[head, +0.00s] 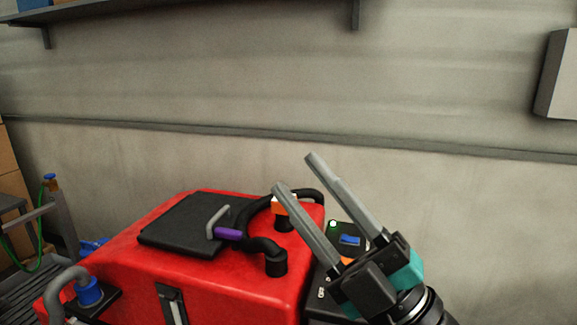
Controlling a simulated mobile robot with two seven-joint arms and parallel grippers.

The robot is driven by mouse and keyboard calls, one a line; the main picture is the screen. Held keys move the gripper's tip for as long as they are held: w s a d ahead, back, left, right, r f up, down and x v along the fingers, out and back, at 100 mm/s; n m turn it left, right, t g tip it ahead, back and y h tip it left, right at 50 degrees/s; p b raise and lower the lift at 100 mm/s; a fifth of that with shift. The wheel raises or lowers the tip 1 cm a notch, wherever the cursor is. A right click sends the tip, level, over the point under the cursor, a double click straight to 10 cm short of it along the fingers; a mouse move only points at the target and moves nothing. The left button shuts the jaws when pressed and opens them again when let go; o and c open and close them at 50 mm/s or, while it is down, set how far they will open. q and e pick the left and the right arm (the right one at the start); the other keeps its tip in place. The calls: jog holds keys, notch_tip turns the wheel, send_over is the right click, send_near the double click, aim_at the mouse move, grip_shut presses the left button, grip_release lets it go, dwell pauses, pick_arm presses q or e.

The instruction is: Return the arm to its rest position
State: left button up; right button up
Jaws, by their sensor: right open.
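My right gripper (293,172) is in the lower right of the head view, with its two long grey fingers apart and nothing between them. It points up and to the left, in front of the right end of a red scrubber machine (230,278). My right wrist and the gripper body hide part of the machine's dark control panel. My left gripper is not in view.
The scrubber has a black lid (183,222) with a grey handle, a black hose (262,245) and an orange-and-white cap (287,205). A blue cap (90,291) sits at its left. A shelf (190,8) and a grey wall box (557,75) are on the wall (450,90).

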jog(key=w+d+f+m+t+h, duration=0.6)
jog(key=d+f+m+h, duration=0.55)
jog(key=m+h, duration=0.7)
jog(key=s+d+f+m+g+h, duration=0.15)
jog(key=f+g, duration=0.25)
jog(key=f, duration=0.4)
jog(key=s+d+f+m+g+h, duration=0.15)
jog(key=f+g, duration=0.25)
jog(key=f, duration=0.4)
jog(key=s+f+m+g+y, duration=0.1)
jog(key=s+f+g, duration=1)
jog(key=s+f, duration=0.55)
notch_tip(320, 180, down, 26)
jog(key=s+b, duration=0.2)
jog(key=b, duration=0.5)
jog(key=s+d+f+g+b, duration=0.1)
jog(key=s+f+b, duration=0.2)
jog(key=s+f, duration=0.5)
jog(key=s+d+f+g+b, duration=0.1)
jog(key=s+f+b, duration=0.3)
jog(key=s+f, duration=0.4)
notch_tip(320, 180, down, 7)
jog(key=shift+r, duration=0.2)
